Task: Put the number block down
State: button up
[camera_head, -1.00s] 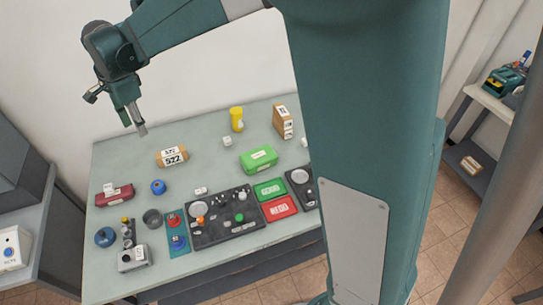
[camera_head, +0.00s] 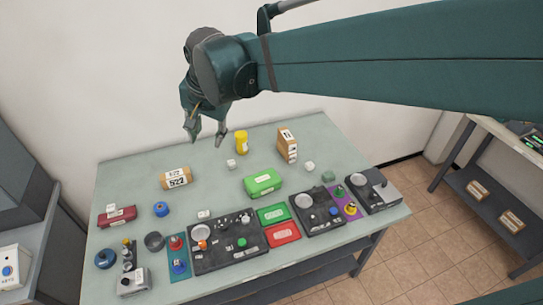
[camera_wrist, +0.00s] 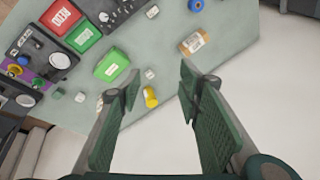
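My gripper (camera_head: 206,136) hangs above the back part of the table, between a brown block with a "527" label (camera_head: 177,178) and a yellow object (camera_head: 241,142). In the wrist view, its fingers (camera_wrist: 160,84) are spread wide with nothing between them. Small white cubes lie on the table: one near the yellow object (camera_head: 231,164), one right of the green case (camera_head: 309,166) and one near the front (camera_head: 203,214). I cannot tell which item is the number block; none is in my gripper.
A green case (camera_head: 262,182) and an upright brown box (camera_head: 287,145) stand right of centre. Dark control panels (camera_head: 225,258) and green and red trays (camera_head: 282,234) fill the front. A blue roll (camera_head: 161,209) lies at left. The table's back left is clear.

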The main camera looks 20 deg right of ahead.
jog(key=s+d+f+n+t, duration=0.1)
jog(key=s+d+f+n, duration=0.1)
jog(key=s+d, duration=0.6)
jog(key=s+d+f+n+t+h, duration=0.1)
jog(key=s+d+f+n+t, duration=0.1)
jog(key=s+d+n, duration=0.3)
jog(key=s+d+f, duration=0.1)
jog(key=s+d, duration=0.2)
jog(key=s, duration=0.4)
jog(key=shift+d+f, duration=0.15)
jog(key=shift+d, duration=0.1)
jog(key=shift+o, duration=0.2)
